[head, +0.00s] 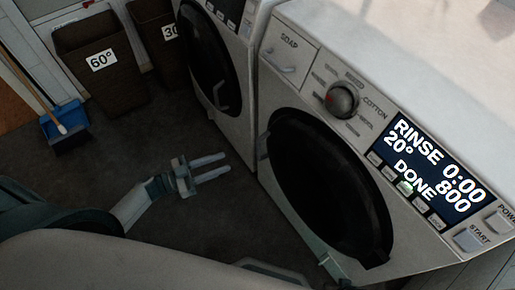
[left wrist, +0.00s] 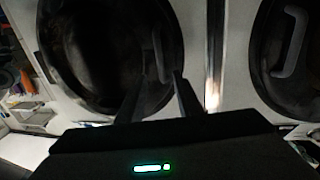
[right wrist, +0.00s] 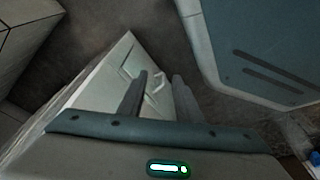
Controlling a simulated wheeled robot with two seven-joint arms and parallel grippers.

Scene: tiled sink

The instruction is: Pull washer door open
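The near white washer (head: 290,95) has a round dark door (head: 330,190) that looks shut. A second washer (head: 240,60) stands left of it, with a dark door (head: 207,60) and a handle (head: 222,97). My left gripper (head: 227,163) is open and empty in front of the washers, apart from both doors. In the left wrist view its fingers (left wrist: 158,95) point toward a dark door with a handle (left wrist: 159,50); another door handle (left wrist: 290,42) shows at right. My right gripper is low by the near door in the head view; its fingers (right wrist: 158,95) are apart with nothing clearly between them.
The near washer's display (head: 430,165) reads rinse and done. Dark laundry baskets (head: 100,60) and a blue dustpan (head: 68,125) stand at the back left. Grey floor (head: 150,140) is clear between them and the washers.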

